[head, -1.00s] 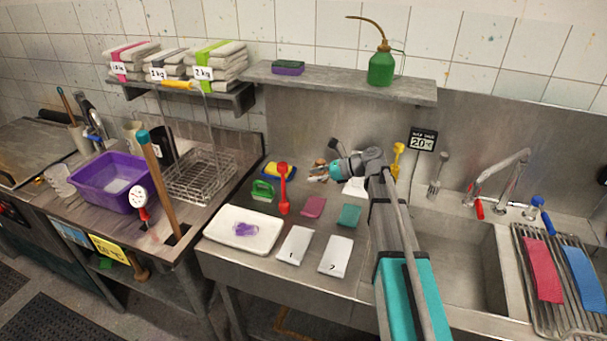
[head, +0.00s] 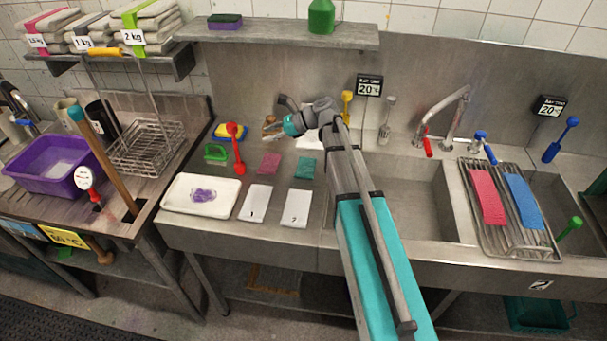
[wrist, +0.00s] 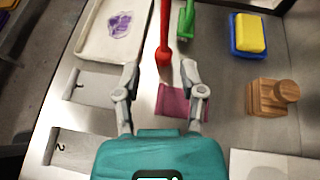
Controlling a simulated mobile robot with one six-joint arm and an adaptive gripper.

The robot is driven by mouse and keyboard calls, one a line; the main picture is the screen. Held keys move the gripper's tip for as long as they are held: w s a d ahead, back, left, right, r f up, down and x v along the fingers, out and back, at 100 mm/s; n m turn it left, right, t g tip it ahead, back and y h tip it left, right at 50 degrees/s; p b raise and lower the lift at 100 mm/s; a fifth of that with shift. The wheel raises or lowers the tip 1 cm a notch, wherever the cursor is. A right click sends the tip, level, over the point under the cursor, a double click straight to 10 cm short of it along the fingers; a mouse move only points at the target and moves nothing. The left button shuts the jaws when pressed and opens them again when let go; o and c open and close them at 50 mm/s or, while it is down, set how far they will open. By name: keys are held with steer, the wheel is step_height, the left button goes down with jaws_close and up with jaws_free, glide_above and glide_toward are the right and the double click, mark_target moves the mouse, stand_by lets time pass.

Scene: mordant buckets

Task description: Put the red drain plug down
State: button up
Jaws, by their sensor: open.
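The red drain plug (head: 236,150) has a long handle and stands or lies on the steel counter, between the white tray and the pink cloth; I cannot tell which. In the wrist view its red shaft (wrist: 164,35) shows beyond my fingertips, its lower end roughly in line with the gap between them. My gripper (wrist: 160,72) is open with nothing between its fingers, and hangs above the counter near the pink cloth (wrist: 178,103). In the head view my teal wrist (head: 292,125) hides part of the fingers.
A sink basin (head: 410,195) lies right. Bare steel shows between them.

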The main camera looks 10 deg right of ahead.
steer(key=s+d+f+n+h, duration=0.1)
steer(key=s+f+n+h, duration=0.1)
steer(key=s+n, duration=0.1)
steer(key=s+d+f+n+g+h, duration=0.1)
steer(key=s+f+n+h, duration=0.1)
steer(key=s, duration=0.3)
steer(key=s+d+f+n+h, duration=0.2)
steer(key=s+f+n, duration=0.2)
steer(key=n, duration=0.1)
steer(key=shift+s+g, duration=0.3)
steer(key=s+d+f+n+h, duration=0.1)
steer(key=s+d+n+h, duration=0.1)
steer(key=s+n, duration=0.1)
steer(key=s+d+f+n+h, duration=0.1)
steer(key=s+d+n+h, duration=0.1)
steer(key=s+d+n, duration=0.1)
steer(key=s+d+n+h, duration=0.2)
steer(key=s+n, duration=0.1)
steer(key=s, duration=0.1)
steer(key=shift+s+d+f+g+h, duration=0.1)
steer(key=shift+d+f+g+h, duration=0.2)
steer(key=shift+f+g, duration=0.1)
steer(key=shift+s+d+n, duration=0.15)
steer(key=shift+d+n, duration=0.05)
steer(key=shift+n, duration=0.1)
stand_by(1.5)
